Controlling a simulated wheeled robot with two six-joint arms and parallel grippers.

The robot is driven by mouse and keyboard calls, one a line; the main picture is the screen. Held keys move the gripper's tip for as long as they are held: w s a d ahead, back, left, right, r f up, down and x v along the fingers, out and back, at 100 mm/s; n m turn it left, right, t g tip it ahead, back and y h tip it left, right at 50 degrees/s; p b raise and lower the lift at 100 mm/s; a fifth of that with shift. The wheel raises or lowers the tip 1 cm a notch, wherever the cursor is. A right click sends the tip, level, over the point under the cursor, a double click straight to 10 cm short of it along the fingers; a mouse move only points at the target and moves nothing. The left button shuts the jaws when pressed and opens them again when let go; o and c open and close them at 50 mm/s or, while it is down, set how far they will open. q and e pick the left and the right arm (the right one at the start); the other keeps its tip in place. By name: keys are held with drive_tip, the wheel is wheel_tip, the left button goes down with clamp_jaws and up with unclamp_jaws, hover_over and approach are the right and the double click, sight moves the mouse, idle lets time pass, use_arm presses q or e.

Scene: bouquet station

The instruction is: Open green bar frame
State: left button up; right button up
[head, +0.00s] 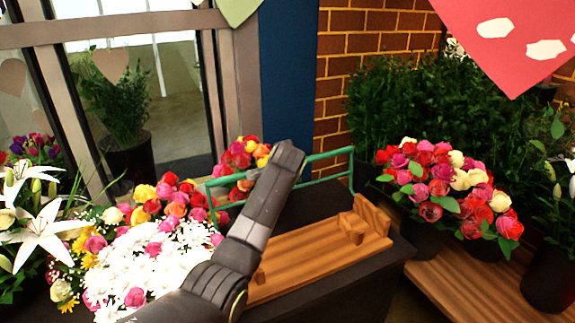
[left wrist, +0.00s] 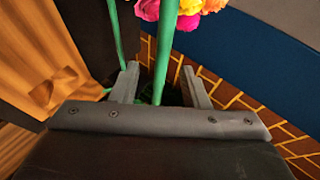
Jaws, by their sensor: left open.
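The green bar frame (head: 330,155) stands upright along the far side of a wooden holder (head: 322,262) in the head view. My left gripper (head: 290,152) is at the frame's top bar, and my arm hides part of the frame. In the left wrist view, the green bar (left wrist: 168,42) runs between the two spread fingers of the left gripper (left wrist: 160,82). The jaws are open around it, and I cannot tell whether either finger touches it. Another green bar (left wrist: 115,32) shows to the left. My right gripper is not in view.
The holder is on a dark stand (head: 362,292). White flowers (head: 150,262) and mixed roses (head: 170,195) crowd the left. Rose buckets (head: 450,190) stand at the right on a wooden bench (head: 470,280). A brick wall (head: 340,80) is behind.

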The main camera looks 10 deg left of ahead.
use_arm(q)
drive_tip(key=a+b+v, duration=0.1)
drive_tip(key=b+v, duration=0.1)
drive_tip(key=v, duration=0.8)
drive_tip(key=shift+d+b, duration=0.3)
drive_tip(key=shift+d, duration=0.15)
drive_tip(key=shift+f, duration=0.1)
